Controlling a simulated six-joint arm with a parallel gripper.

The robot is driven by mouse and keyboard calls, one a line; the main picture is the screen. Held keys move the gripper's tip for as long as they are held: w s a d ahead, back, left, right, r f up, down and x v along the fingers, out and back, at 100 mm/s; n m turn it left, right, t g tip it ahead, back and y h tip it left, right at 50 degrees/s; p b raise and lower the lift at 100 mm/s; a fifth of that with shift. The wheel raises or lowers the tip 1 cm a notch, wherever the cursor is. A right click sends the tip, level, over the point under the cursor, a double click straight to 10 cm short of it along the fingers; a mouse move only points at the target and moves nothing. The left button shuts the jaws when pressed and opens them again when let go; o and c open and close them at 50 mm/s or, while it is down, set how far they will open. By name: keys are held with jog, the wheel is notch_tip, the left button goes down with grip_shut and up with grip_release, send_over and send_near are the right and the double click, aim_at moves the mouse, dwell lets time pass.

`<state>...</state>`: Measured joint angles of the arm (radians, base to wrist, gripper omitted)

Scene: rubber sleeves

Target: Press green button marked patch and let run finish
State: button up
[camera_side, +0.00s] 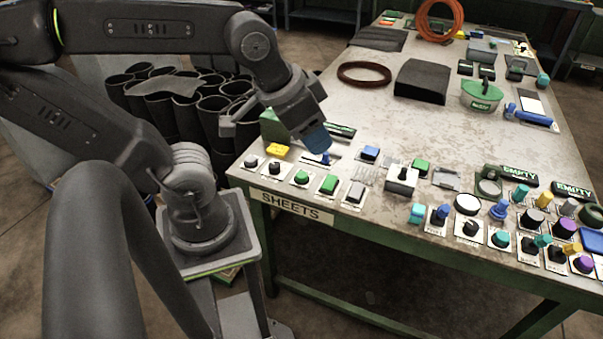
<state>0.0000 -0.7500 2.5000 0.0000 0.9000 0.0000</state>
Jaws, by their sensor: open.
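The labels are too small to read, so I cannot tell which is marked patch. My gripper (314,135) is open above the near left corner of the table, up and behind the first two green buttons. It appears apart from them. A blue part shows at its lower end; its fingers are partly hidden.
Several knobs and switches (471,228) crowd the near right side. A yellow piece (278,150) and a green block (273,125) lie near my gripper. A black block (420,82), green container (481,95) and dark ring (364,74) stand farther back. Black sleeves (215,104) fill the left. The table's middle is fairly clear.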

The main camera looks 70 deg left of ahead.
jog(key=shift+c, duration=0.4)
grip_shut()
dwell(1.3)
